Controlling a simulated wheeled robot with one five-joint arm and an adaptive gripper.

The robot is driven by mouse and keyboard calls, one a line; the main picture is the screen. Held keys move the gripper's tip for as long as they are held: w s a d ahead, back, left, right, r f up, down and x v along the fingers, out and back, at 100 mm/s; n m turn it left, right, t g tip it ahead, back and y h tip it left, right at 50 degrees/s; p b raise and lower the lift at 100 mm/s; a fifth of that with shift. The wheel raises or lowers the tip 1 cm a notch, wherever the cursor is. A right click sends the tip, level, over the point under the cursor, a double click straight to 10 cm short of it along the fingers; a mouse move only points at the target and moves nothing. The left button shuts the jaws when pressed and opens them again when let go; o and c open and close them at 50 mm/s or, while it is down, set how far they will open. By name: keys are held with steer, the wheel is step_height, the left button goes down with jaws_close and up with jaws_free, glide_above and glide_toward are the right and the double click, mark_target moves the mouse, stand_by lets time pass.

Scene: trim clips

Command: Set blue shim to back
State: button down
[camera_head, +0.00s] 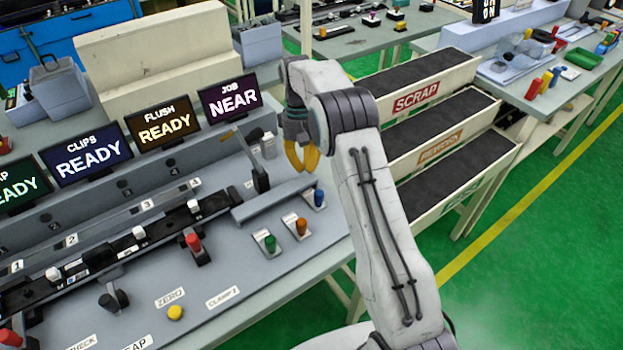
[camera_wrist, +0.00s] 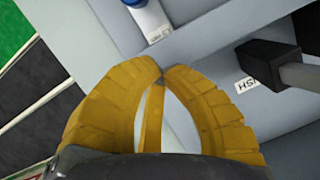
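The blue shim (camera_head: 319,198) is a small blue-capped lever on a white plate, at the right end of a row on the grey bench in the head view. An orange lever (camera_head: 301,226) and a green lever (camera_head: 270,243) stand to its left. Its set position is too small to tell. My gripper (camera_head: 305,170) has yellow fingers and hangs above and behind the blue shim, apart from it. In the wrist view the fingertips (camera_wrist: 163,73) nearly meet, with nothing between them. The blue cap (camera_wrist: 135,2) is cut by the top edge there, beyond the fingertips.
A black-handled lever (camera_head: 260,178) stands left of my gripper; it also shows in the wrist view (camera_wrist: 268,60). A raised grey ledge (camera_head: 275,200) runs behind the shim row. Scrap and rework chutes (camera_head: 415,100) lie to the right. Display screens (camera_head: 230,98) stand behind.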

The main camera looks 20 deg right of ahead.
mark_target(312, 194)
steer(key=shift+s+f+p, duration=0.25)
steer(key=shift+f+p, duration=0.1)
steer(key=shift+f, duration=0.1)
steer(key=s+p, duration=0.2)
steer(key=p, duration=0.1)
steer(key=shift+s+d, duration=0.1)
steer(key=shift+s, duration=0.25)
steer(key=shift+s+f+p, duration=0.2)
steer(key=shift+s+p, duration=0.4)
steer(key=shift+p, duration=0.25)
steer(key=shift+f, duration=0.1)
